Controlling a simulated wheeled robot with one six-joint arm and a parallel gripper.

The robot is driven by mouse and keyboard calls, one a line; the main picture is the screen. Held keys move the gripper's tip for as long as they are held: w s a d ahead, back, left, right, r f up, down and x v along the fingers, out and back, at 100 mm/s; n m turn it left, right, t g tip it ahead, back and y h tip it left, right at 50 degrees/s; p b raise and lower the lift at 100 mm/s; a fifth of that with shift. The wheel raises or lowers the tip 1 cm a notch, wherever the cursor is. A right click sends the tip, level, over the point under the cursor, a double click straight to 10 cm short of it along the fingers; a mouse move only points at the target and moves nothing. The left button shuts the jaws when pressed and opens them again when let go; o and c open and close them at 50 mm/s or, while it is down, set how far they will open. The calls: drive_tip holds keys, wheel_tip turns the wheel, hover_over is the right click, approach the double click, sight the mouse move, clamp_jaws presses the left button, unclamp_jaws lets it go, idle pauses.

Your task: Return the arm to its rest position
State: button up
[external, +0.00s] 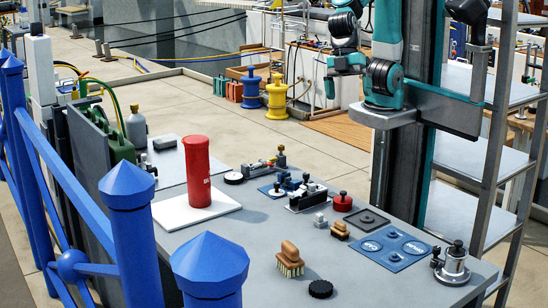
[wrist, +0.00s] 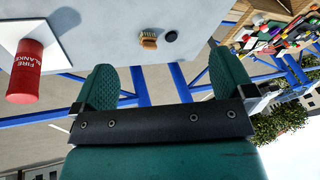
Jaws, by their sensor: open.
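My gripper (wrist: 162,58) shows in the wrist view with its two green ribbed fingers spread wide and nothing between them. It is apart from the grey table, which appears beyond the fingers. In the external view my teal and black arm stands at the upper right, folded beside a dark column behind the table. I cannot make out the fingertips there.
The grey table (external: 240,255) holds a red cylinder (external: 197,170) on a white plate, a wooden brush (external: 290,258), a black knob (external: 321,289), a blue plate (external: 393,247) and a metal pot (external: 455,263). Blue railings (external: 130,215) line the left; metal shelving (external: 485,150) stands right.

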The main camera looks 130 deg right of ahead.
drive_tip(key=s+a+n+g, duration=0.1)
drive_tip(key=s+a+n, duration=0.1)
drive_tip(key=s, duration=0.8)
drive_tip(key=shift+a+f+g+b, duration=0.3)
drive_tip(key=shift+a+f+g, duration=0.05)
drive_tip(key=shift+f+g, duration=0.1)
